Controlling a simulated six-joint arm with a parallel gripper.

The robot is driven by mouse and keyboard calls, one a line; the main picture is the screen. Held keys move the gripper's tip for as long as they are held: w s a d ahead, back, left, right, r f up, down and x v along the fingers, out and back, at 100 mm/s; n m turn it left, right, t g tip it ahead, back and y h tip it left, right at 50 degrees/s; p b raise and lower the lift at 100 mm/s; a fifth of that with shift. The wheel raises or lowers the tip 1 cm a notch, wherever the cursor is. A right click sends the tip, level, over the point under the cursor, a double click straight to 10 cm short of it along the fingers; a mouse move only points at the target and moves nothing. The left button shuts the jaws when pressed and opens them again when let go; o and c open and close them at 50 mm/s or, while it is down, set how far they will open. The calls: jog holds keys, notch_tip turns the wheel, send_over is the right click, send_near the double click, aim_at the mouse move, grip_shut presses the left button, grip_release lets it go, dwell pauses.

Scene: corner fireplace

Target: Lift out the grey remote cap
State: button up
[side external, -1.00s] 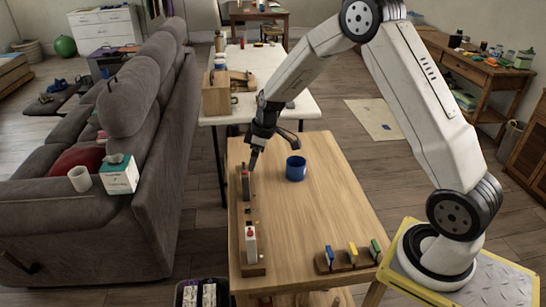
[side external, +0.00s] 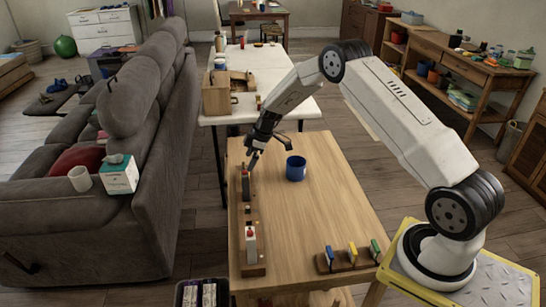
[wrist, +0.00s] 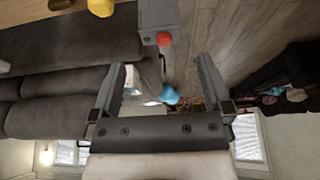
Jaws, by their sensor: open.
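A dark grey upright piece with a red spot, apparently the grey remote cap (side external: 245,184), stands in the far end of a long wooden holder (side external: 237,218) along the table's left edge. A paler, red-topped remote (side external: 251,246) stands in the near end. My gripper (side external: 252,162) is tilted just above the far grey piece, apart or nearly so; contact cannot be told. In the wrist view, my gripper (wrist: 163,72) has its fingers spread with nothing held between them. A grey body with a red tip (wrist: 164,39) shows at the top, beyond the fingers.
A blue mug (side external: 296,168) stands right of my gripper. A wooden rack with blue, yellow and green pieces (side external: 352,253) is at the front right. The middle of the wooden table (side external: 315,215) is clear. A grey sofa (side external: 110,185) stands to the left.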

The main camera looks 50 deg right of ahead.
aim_at(243, 170)
jog(key=shift+w+a+f, duration=0.2)
jog(key=shift+f, duration=0.4)
jog(key=shift+x, duration=2.55)
jog(key=shift+s, duration=0.1)
jog(key=c, duration=1.1)
jog(key=shift+r, duration=0.8)
jog(key=s+r, duration=0.3)
jog(key=s, duration=0.1)
jog(key=s+a+r, duration=0.1)
jog(key=s+r, duration=0.3)
jog(key=s, duration=0.1)
jog(key=s+a+r, duration=0.1)
jog(key=s+r, duration=0.3)
jog(key=shift+s+a+r, duration=0.15)
jog(key=shift+s+a, duration=0.1)
jog(key=shift+s, duration=0.15)
